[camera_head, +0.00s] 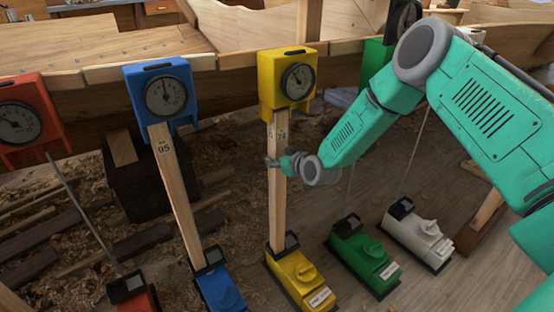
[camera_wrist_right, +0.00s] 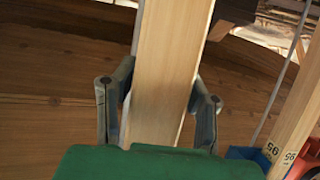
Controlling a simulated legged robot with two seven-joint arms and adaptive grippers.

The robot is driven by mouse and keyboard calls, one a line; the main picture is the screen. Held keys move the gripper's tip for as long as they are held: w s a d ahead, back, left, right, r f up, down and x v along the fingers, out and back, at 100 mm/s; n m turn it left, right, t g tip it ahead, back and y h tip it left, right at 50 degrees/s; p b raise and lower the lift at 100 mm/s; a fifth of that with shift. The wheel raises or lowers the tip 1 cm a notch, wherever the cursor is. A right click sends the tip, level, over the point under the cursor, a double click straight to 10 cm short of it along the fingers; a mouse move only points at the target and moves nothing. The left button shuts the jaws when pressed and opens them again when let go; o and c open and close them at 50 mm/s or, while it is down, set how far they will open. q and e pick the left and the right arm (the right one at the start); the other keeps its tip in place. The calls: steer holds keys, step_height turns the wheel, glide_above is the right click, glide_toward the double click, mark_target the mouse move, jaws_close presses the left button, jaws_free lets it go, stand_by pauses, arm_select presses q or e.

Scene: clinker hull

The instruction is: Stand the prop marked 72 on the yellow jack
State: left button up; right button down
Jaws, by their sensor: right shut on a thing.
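The wooden prop (camera_head: 277,205) in my right gripper stands nearly upright between the yellow gauge block (camera_head: 287,80) and the yellow jack (camera_head: 301,281). Dark marks show near its top, but I cannot read the number. Its foot is at the rear of the yellow jack beside the black part; I cannot tell if it bears fully. Its top meets the underside of the yellow gauge block. My right gripper (camera_head: 279,163) is shut on the prop at mid-height. The wrist view shows its fingers (camera_wrist_right: 157,108) on either side of the prop (camera_wrist_right: 165,65). My left gripper is not in view.
A prop marked 95 (camera_head: 175,190) stands between the blue gauge (camera_head: 163,93) and blue jack (camera_head: 219,290), left of the held prop. Green (camera_head: 364,258) and white (camera_head: 418,236) jacks stand to the right, with thin rods rising near them. The planked hull (camera_head: 100,95) spans above.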

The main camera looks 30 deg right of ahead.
steer(key=shift+w, duration=0.2)
stand_by(0.7)
steer(key=c, duration=0.9)
jaws_free()
steer(key=shift+o, duration=0.2)
steer(key=shift+s, duration=0.2)
steer(key=a+v, duration=0.1)
steer(key=v, duration=1)
steer(key=shift+s+d, duration=0.3)
steer(key=shift+d, duration=0.2)
steer(key=shift+s+d+p, duration=0.2)
steer(key=shift+s+p, duration=0.65)
steer(key=shift+s, duration=1.65)
